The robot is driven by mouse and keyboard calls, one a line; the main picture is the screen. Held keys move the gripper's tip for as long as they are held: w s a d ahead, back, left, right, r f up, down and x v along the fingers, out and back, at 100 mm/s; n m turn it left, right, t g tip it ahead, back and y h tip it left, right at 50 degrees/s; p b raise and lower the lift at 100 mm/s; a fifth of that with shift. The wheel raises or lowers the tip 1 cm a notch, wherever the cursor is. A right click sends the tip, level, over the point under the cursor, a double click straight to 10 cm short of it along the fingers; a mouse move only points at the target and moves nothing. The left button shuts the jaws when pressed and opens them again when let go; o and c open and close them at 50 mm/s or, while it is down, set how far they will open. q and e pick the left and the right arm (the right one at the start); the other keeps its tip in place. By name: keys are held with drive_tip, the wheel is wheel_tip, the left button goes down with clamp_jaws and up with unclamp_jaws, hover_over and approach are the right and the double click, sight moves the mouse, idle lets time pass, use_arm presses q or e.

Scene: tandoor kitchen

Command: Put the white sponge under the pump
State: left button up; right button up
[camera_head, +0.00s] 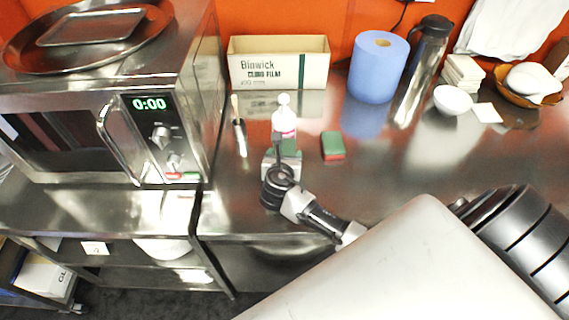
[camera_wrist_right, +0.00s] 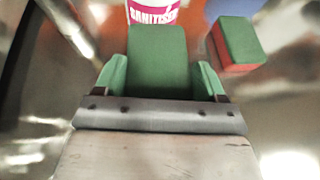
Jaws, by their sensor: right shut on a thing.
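The white sponge (camera_head: 290,158), with a green top, is on the steel counter (camera_head: 390,170) or just above it; I cannot tell which. My right gripper (camera_head: 280,165) is shut on it from the near side. In the right wrist view the sponge's green top (camera_wrist_right: 158,58) lies between the fingers (camera_wrist_right: 159,80). The white pump bottle (camera_head: 284,120) stands directly behind the sponge; its pink "SANITISER" label (camera_wrist_right: 153,13) shows at the top of the wrist view. My gripper hides part of the sponge. My left gripper is not in view.
A red sponge with a green top (camera_head: 332,146) lies just right of the bottle. A brush (camera_head: 238,130) lies to the left, beside the microwave (camera_head: 120,110). A cling film box (camera_head: 278,63) and a blue roll (camera_head: 378,68) stand behind.

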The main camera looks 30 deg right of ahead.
wheel_tip(320, 180, down, 3)
drive_tip(key=shift+r, duration=0.1)
drive_tip(key=shift+f, duration=0.25)
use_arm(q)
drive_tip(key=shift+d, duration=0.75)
use_arm(e)
drive_tip(key=shift+f, duration=0.15)
drive_tip(key=o, duration=0.9)
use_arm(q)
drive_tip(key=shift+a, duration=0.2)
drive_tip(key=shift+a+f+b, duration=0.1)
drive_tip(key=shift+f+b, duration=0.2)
use_arm(e)
drive_tip(key=v, duration=1.2)
